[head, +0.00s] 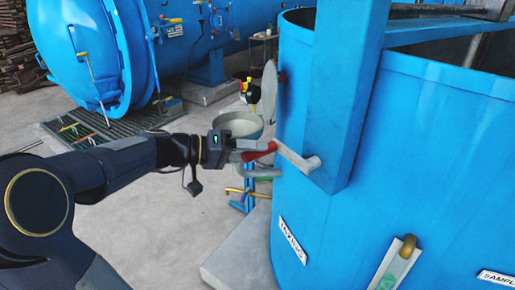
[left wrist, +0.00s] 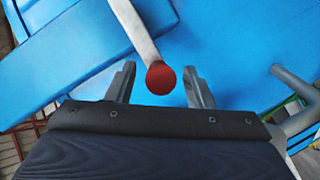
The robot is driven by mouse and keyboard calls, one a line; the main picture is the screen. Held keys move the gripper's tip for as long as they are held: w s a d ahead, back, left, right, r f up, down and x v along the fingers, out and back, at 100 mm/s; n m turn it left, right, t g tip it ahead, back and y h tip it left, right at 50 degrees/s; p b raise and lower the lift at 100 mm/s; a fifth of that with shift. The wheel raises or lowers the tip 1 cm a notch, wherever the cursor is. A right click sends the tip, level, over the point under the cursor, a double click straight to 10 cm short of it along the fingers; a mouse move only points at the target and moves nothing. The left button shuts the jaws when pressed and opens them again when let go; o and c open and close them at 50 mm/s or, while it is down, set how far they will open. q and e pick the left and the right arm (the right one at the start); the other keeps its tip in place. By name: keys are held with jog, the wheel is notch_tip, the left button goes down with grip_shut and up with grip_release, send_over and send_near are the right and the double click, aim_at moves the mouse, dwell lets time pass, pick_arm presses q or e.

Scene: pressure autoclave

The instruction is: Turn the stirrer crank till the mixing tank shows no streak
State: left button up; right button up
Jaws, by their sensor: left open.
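The blue mixing tank (head: 390,150) fills the right side of the head view, with a "MIXING" label low on its wall. The stirrer crank (head: 297,159) is a grey arm on the tank's blue upright housing (head: 345,90), with a red handle (head: 260,152) pointing left. My left gripper (head: 247,148) is open at this handle. In the left wrist view the round red handle end (left wrist: 161,78) lies between the two open fingers (left wrist: 162,88), with gaps on both sides. A pale sight strip (head: 398,262) with some green shows on the tank's front. No streak can be made out. My right gripper is out of view.
A round pale-topped vessel (head: 239,124) with an open lid (head: 268,92) stands behind my gripper. Pipes and a brass-coloured fitting (head: 247,192) lie below it. A big blue autoclave (head: 85,60) stands at the back left.

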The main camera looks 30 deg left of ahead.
pick_arm(q)
jog(key=shift+x, duration=0.85)
grip_shut()
